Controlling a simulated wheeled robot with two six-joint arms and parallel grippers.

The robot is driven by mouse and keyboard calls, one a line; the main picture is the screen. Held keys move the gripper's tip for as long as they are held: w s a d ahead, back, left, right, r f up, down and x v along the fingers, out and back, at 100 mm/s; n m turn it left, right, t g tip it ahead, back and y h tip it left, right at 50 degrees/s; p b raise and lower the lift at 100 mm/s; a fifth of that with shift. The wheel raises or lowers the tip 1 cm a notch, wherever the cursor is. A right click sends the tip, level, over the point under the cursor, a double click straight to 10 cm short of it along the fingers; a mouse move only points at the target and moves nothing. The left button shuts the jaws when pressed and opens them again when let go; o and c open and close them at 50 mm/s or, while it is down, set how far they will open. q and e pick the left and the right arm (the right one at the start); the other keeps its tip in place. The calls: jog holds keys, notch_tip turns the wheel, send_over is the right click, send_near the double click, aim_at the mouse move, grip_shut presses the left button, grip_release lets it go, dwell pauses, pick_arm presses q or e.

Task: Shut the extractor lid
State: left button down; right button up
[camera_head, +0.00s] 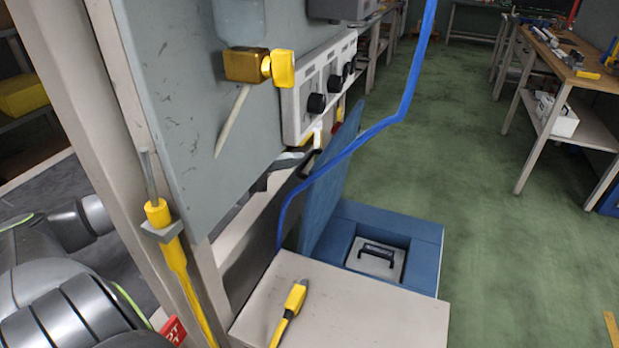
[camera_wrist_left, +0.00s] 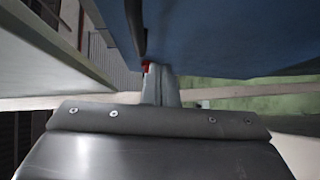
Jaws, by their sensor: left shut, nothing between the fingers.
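The extractor is a blue box (camera_head: 424,250) on the floor. Its blue lid (camera_head: 328,190) stands raised, nearly upright, at the box's left side. The open top shows a grey inner cover with a black handle (camera_head: 380,251). My left gripper (camera_head: 311,163) reaches out from behind the grey panel, beside the lid's left face, and is partly hidden. It is shut and empty. In the left wrist view the shut fingers (camera_wrist_left: 160,84) point toward the large blue lid surface (camera_wrist_left: 220,35); I cannot tell if they touch it. My right gripper is not in view.
A blue hose (camera_head: 385,122) passes in front of the lid. A grey panel (camera_head: 215,130) with a knob box (camera_head: 318,92) stands at left. Green floor is free at right.

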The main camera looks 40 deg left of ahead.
aim_at(322, 184)
pick_arm(q)
jog(key=shift+w+d+f+b, duration=0.1)
jog(key=shift+w+d+b, duration=0.1)
jog(key=shift+d+b, duration=0.25)
jog(key=shift+w+d+f+b, duration=0.15)
jog(key=shift+d+b, duration=0.1)
jog(key=shift+d, duration=0.35)
jog(key=d+p, duration=0.2)
jog(key=p, duration=0.1)
jog(key=shift+w, duration=0.25)
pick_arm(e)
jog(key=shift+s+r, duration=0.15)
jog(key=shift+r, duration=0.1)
